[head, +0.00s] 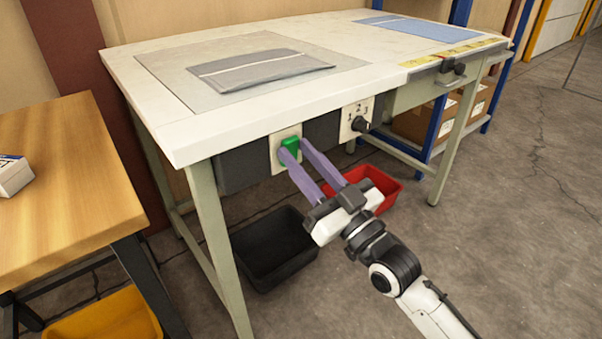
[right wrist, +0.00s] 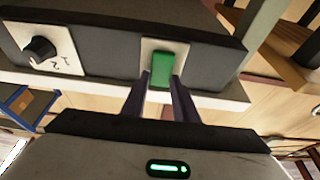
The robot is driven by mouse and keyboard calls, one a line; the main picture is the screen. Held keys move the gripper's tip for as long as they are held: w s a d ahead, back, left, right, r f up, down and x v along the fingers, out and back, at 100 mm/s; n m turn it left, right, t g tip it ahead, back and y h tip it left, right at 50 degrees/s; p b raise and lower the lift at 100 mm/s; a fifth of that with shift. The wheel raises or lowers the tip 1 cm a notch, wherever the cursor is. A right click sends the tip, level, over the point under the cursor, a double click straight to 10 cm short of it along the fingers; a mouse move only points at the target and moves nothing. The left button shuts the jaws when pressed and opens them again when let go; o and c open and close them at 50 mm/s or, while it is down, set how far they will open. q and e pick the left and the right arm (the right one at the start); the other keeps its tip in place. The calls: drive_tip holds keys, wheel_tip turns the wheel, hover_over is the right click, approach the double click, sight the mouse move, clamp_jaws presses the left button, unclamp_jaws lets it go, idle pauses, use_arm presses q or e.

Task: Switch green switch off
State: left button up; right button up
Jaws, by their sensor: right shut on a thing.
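The green switch (head: 290,148) sits on a pale plate on the front of the dark box under the white table. It also shows in the right wrist view (right wrist: 162,68), bright green on its pale plate. My right gripper (head: 295,147) reaches up to it with its two purple fingers, one tip on either side of the switch. The jaws are shut on the switch. In the right wrist view the fingertips (right wrist: 161,82) are at the switch's near end. My left gripper is not in view.
A black knob (head: 360,124) on a numbered plate sits right of the switch. The table (head: 215,125) overhangs both. A black bin (head: 268,250) and a red bin (head: 378,182) stand on the floor below. A wooden table (head: 70,190) is at left. Floor at right is clear.

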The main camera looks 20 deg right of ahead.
drive_tip(key=shift+f, duration=0.25)
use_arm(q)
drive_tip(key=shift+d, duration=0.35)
use_arm(e)
drive_tip(key=shift+r+t, duration=0.2)
drive_tip(key=shift+t, duration=0.1)
drive_tip(key=o, duration=1.1)
drive_tip(key=shift+c, duration=0.2)
drive_tip(key=shift+s, duration=0.1)
drive_tip(key=shift+s+d+f, duration=0.15)
drive_tip(key=shift+s+f, duration=0.05)
drive_tip(key=shift+s, duration=0.05)
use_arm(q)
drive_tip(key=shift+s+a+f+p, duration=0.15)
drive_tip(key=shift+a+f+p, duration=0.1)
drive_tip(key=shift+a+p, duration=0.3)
use_arm(e)
drive_tip(key=v, duration=0.9)
drive_tip(key=shift+s, duration=0.25)
